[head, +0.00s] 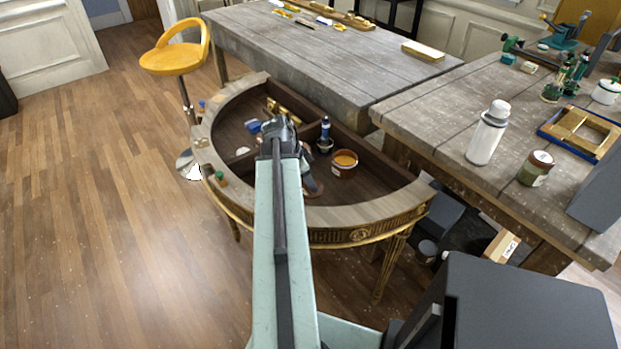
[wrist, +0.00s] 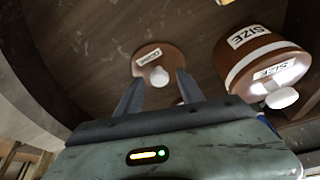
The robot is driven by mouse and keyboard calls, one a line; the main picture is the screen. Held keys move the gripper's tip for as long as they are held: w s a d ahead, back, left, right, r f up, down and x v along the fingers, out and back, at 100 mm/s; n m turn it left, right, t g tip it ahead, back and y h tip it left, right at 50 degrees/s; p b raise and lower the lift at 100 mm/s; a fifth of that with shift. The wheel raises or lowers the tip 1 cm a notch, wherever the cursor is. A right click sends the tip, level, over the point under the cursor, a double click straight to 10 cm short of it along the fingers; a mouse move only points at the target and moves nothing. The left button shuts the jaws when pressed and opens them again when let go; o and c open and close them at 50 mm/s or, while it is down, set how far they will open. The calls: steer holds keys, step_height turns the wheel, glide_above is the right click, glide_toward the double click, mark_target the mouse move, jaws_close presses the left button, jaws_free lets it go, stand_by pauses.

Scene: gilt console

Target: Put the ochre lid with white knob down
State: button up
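In the wrist view the ochre lid (wrist: 147,55), a round reddish-brown disc with a small pale label and white knob (wrist: 159,76), lies knob towards me on the dark console floor. My gripper (wrist: 159,80) is open, its two dark fingers apart on either side of the knob with gaps showing. My gripper (head: 279,133) also shows in the head view, over the inside of the half-round gilt console (head: 352,216); there I cannot make out the lid. An open brown pot (head: 344,166) with orange contents stands in the console.
A brown pot labelled SIZE (wrist: 240,68), with a white-knobbed lid, stands right of my fingers in the wrist view. A dark blue bottle (head: 325,130) stands in the console. Grey wooden tables adjoin it behind and right. A yellow stool (head: 172,58) stands left on open floor.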

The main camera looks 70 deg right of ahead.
steer(key=p+v, duration=1.1)
steer(key=v, duration=0.1)
steer(key=shift+r, duration=0.2)
